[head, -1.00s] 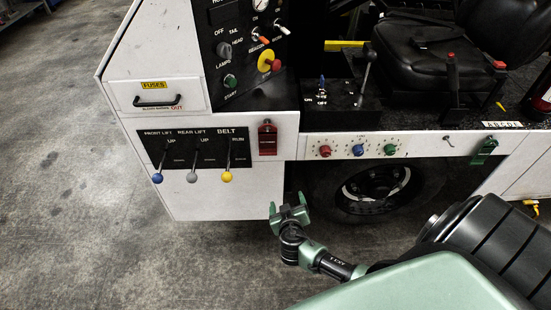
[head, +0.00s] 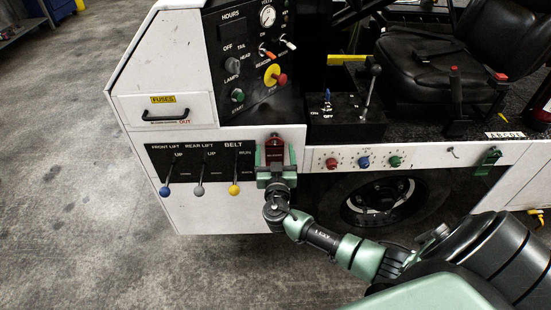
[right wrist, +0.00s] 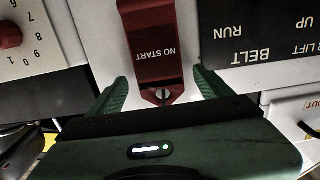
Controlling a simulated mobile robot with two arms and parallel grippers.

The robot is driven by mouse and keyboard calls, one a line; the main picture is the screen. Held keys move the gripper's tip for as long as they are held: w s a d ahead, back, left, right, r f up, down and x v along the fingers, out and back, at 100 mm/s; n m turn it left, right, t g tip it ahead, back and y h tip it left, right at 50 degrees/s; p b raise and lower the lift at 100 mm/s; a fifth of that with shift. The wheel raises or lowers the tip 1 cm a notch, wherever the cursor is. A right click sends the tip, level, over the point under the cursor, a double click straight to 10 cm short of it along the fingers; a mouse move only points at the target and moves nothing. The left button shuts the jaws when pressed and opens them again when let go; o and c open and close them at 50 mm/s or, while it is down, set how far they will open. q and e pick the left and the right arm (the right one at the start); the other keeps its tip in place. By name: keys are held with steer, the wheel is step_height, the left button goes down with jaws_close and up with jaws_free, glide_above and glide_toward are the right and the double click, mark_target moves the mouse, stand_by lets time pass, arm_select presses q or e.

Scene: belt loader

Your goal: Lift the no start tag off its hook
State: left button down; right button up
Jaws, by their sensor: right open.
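The red no start tag (head: 274,150) hangs on the white side panel, right of the lever panel. In the right wrist view the tag (right wrist: 155,45) shows its "NO START" lettering upside down, with a round metal fastener at its near end. My right gripper (head: 275,160) is open, with its green fingers on either side of the tag. In the right wrist view the fingers (right wrist: 161,85) stand apart, one left and one right of the tag's near end. I cannot tell whether they touch it. The hook is not clearly visible. My left gripper is not in view.
Left of the tag is the black lever panel (head: 203,160) with blue, grey and yellow knobs. Right of it are red, blue and green knobs on a white strip (head: 345,160). A green tag (head: 490,157) hangs farther right. A wheel (head: 385,195) sits below.

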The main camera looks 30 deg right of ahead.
mark_target(275, 155)
steer(key=shift+w+d, duration=0.1)
steer(key=shift+w, duration=0.15)
steer(key=c, duration=1.5)
steer(key=shift+o, duration=0.2)
steer(key=shift+r, duration=0.3)
steer(key=shift+s, duration=0.1)
steer(key=shift+s+a+r, duration=0.25)
steer(key=shift+s+a, duration=0.15)
steer(key=shift+s, duration=0.2)
steer(key=shift+s, duration=0.1)
steer(key=shift+s+a+r, duration=0.45)
steer(key=shift+s+a, duration=0.15)
steer(key=shift+s, duration=0.25)
